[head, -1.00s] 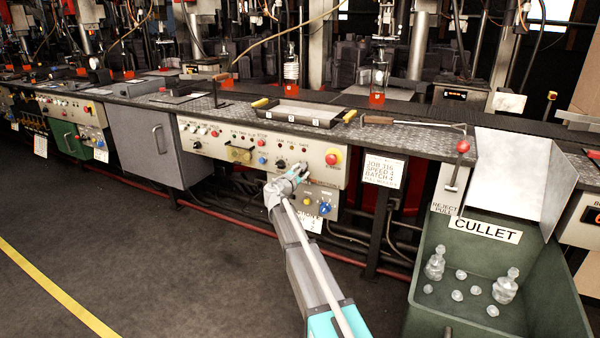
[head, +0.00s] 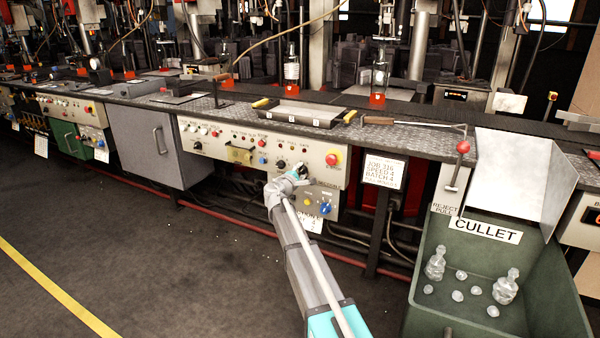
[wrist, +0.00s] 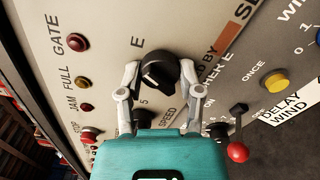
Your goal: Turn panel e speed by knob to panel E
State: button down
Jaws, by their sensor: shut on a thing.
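The black speed knob (wrist: 160,68) sits on the cream panel (wrist: 110,22) in the wrist view, with the letter E printed above it and SPEED below it. A white mark shows on the knob's face. My gripper (wrist: 159,74) has one finger on each side of the knob and is shut on it. In the head view my gripper (head: 299,172) is against the right part of the cream control panel (head: 215,150). The fingers partly cover the scale around the knob, so I cannot read the setting.
Left of the knob are red lamps (wrist: 82,42). A red-tipped lever (wrist: 237,151) and a yellow button (wrist: 275,79) lie to its right. In the head view a red emergency button (head: 333,158), a job placard (head: 384,171) and the green cullet bin (head: 425,310) stand right of my gripper.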

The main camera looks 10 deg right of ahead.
jog(key=shift+w+a, duration=0.1)
jog(key=shift+w, duration=0.05)
jog(key=shift+c, duration=1.3)
grip_release()
jog(key=shift+s+a, duration=0.3)
jog(key=shift+s, duration=0.4)
jog(key=v, duration=1)
jog(key=shift+s+a, duration=0.25)
